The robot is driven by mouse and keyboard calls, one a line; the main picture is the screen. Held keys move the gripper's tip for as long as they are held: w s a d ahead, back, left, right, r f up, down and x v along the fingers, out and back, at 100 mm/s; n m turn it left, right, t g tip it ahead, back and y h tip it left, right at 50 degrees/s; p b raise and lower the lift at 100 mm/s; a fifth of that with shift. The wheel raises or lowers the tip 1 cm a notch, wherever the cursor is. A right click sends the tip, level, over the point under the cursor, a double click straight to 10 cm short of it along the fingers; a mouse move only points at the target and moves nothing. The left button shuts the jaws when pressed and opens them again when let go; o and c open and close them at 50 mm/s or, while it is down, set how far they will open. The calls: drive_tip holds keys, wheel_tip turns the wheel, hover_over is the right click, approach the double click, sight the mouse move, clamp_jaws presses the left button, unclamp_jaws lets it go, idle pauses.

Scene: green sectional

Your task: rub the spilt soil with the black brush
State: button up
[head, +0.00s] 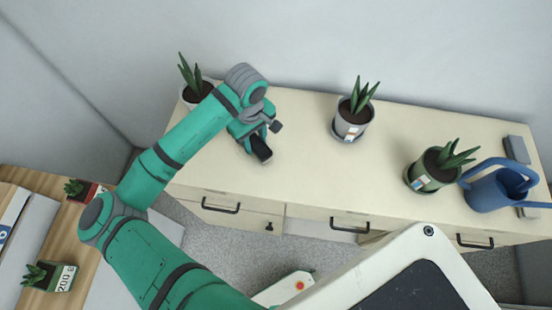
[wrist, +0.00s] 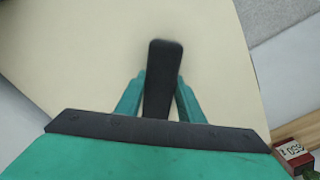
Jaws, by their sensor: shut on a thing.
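The black brush (head: 261,150) is in my gripper (head: 250,139), above the left part of the cream cabinet top (head: 300,156). In the wrist view the brush (wrist: 162,80) sticks out as a dark bar between the two green fingers of my gripper (wrist: 162,98), which are shut on it. I cannot tell whether the brush touches the surface. No spilt soil can be made out on the cabinet top in either view; my arm hides part of its left end.
Three potted plants stand on the cabinet: one at back left (head: 192,91), one at middle back (head: 354,119), one at right (head: 434,169). A blue watering can (head: 496,188) is at far right. Small pots stand on the wooden surface (head: 32,180) at left. The cabinet's middle front is clear.

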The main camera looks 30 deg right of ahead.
drive_tip(key=shift+s+r, duration=0.1)
drive_tip(key=shift+r, duration=4.05)
drive_tip(key=shift+a, duration=0.1)
